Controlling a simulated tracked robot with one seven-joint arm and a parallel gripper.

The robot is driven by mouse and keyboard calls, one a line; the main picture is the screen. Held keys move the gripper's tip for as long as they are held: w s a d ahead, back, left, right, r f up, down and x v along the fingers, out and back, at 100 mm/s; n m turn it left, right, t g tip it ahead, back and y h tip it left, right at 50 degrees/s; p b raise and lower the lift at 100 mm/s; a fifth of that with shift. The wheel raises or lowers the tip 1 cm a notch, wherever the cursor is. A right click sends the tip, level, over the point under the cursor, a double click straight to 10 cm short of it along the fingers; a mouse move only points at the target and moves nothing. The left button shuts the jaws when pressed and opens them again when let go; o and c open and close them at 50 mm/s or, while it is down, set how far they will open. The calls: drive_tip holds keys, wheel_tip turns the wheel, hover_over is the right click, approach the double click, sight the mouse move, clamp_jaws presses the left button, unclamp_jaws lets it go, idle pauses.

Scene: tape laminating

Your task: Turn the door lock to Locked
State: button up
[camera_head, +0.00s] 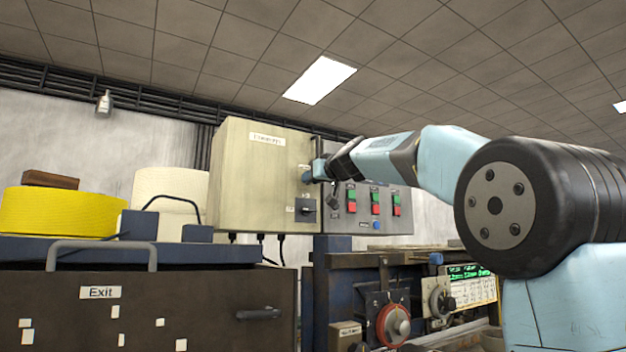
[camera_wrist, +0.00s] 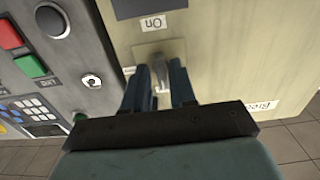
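The beige cabinet (camera_head: 255,175) stands in the middle of the head view, its labelled door facing me. On that door, a small silver lock handle (camera_wrist: 160,72) shows in the wrist view, pointing toward the camera. My gripper (camera_wrist: 159,75) has one dark blue finger on each side of this handle. I cannot tell whether the fingers press on it. In the head view my gripper (camera_head: 312,174) is at the door's right edge, partly covering the lock area. No Locked mark is readable.
A black rotary switch (camera_head: 307,210) sits just below my gripper, with an On label (camera_wrist: 153,23). A grey panel with red and green buttons (camera_head: 375,203) is to the right. A dark Exit box (camera_head: 200,290) and a yellow roll (camera_head: 60,212) are at left.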

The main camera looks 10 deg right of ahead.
drive_tip(key=shift+o, duration=0.9)
drive_tip(key=shift+s, duration=0.15)
drive_tip(key=v, duration=1.3)
drive_tip(key=shift+s, duration=0.2)
drive_tip(key=shift+d, duration=0.1)
drive_tip(key=s+d+f+m+g+h, duration=0.1)
drive_tip(key=s+d+f+g+h, duration=0.1)
drive_tip(key=s+f, duration=0.8)
drive_tip(key=s+d+f+m+g+h, duration=0.2)
drive_tip(key=s+f+g, duration=0.3)
drive_tip(key=f, duration=1.7)
drive_tip(key=s+d+f+m+g+h, duration=0.2)
drive_tip(key=s+d+f+g+h, duration=0.1)
drive_tip(key=s+f, duration=1.3)
drive_tip(key=shift+d+f+g+h, duration=0.2)
drive_tip(key=shift+d+g+h, duration=0.15)
drive_tip(key=shift+d, duration=0.3)
drive_tip(key=shift+s, duration=0.15)
